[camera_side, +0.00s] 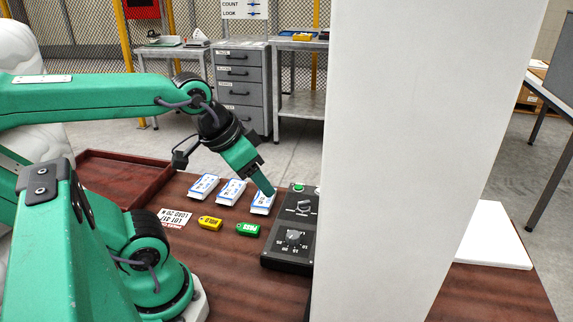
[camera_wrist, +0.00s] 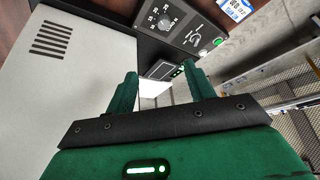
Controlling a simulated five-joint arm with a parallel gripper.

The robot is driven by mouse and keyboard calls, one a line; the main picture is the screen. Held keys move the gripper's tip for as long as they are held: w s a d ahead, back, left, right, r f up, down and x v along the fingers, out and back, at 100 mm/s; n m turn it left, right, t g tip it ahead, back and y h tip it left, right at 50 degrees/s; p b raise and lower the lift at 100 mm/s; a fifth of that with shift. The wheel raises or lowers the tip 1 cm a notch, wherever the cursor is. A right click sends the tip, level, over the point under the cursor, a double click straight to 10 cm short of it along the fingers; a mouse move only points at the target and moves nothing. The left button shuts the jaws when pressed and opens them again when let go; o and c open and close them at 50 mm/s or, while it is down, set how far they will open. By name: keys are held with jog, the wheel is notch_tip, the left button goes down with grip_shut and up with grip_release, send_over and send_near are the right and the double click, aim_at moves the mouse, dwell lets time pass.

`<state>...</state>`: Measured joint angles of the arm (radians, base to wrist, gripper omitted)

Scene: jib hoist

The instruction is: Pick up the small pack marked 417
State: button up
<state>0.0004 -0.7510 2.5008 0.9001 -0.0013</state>
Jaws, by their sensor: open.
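Three small white-and-blue packs lie in a row on the brown table: the left pack (camera_side: 203,187), the middle pack (camera_side: 232,192) and the right pack (camera_side: 262,205). Their markings are too small to read, so I cannot tell which is 417. My gripper (camera_side: 269,190) is open and empty. In the side view its tip overlaps the right pack's edge, beside the black control box; I cannot tell its height. In the wrist view my open fingers (camera_wrist: 162,88) point past the control box. One white-and-blue pack (camera_wrist: 236,8) shows at that view's top edge, outside the fingers.
The black control box (camera_side: 287,250) with a dial stands right of the packs. A large pale upright panel (camera_side: 420,150) blocks the side view beyond it. A red-brown tray (camera_side: 120,175) is left.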

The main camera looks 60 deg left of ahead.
jog(key=o, duration=1)
jog(key=shift+o, duration=0.2)
jog(key=w+a+f+m+g, duration=0.3)
jog(key=w+a+f+m, duration=0.15)
jog(key=w+a, duration=0.55)
jog(key=a+f+m+g, duration=0.1)
jog(key=a+f, duration=0.2)
jog(key=a, duration=0.1)
jog(key=w+a+f+m, duration=0.1)
jog(key=a+f, duration=0.3)
jog(key=w+a+f+m+g, duration=0.1)
jog(key=a+f+m, duration=0.1)
jog(key=a+f, duration=0.1)
jog(key=shift+w+a+f+g, duration=0.3)
jog(key=shift+a+f, duration=0.1)
jog(key=shift+a, duration=0.15)
jog(key=shift+a+f, duration=0.25)
